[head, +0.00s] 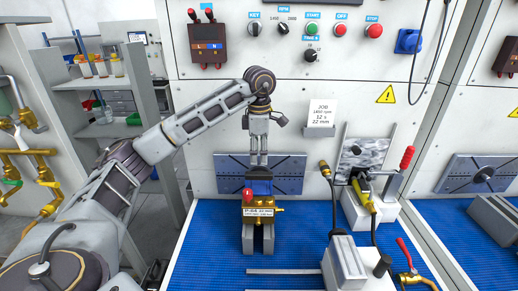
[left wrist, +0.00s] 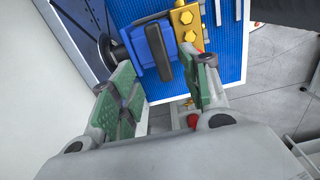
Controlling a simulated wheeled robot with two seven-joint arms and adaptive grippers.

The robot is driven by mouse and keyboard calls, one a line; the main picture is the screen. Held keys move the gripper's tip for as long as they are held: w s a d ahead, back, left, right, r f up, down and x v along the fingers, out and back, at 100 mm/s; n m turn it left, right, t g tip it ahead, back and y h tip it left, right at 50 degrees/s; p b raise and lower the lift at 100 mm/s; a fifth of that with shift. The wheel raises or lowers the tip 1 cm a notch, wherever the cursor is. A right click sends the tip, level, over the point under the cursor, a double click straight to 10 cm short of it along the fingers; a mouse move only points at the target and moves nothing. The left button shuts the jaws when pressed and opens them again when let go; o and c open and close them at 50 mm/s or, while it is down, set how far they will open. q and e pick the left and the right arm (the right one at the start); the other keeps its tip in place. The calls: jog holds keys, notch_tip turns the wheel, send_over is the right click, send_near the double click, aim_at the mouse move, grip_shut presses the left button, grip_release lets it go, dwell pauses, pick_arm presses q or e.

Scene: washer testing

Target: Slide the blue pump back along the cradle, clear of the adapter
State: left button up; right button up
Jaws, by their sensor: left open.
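The blue pump (head: 260,182) lies at the back of the cradle (head: 248,240), behind a gold block with a label (head: 262,212). In the left wrist view the pump (left wrist: 146,48) has a dark bar across it, with the gold block (left wrist: 188,22) beside it. A dark round part at the slotted plate, perhaps the adapter (left wrist: 112,50), is close to the pump; I cannot tell whether they touch. My left gripper (head: 259,164) points down just above the pump. My right gripper is not in view.
The slotted plate (head: 290,178) and the control panel wall stand close behind. A card holder (head: 319,132) sticks out at the right. A clamp with a red handle (head: 407,158) and a grey box (head: 345,262) stand on the right of the blue mat (head: 205,230). The mat's left side is clear.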

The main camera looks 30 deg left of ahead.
aim_at(259, 173)
pick_arm(q)
jog(key=shift+f+p, duration=0.55)
jog(key=shift+f, duration=4.7)
jog(key=shift+c, duration=0.2)
grip_shut()
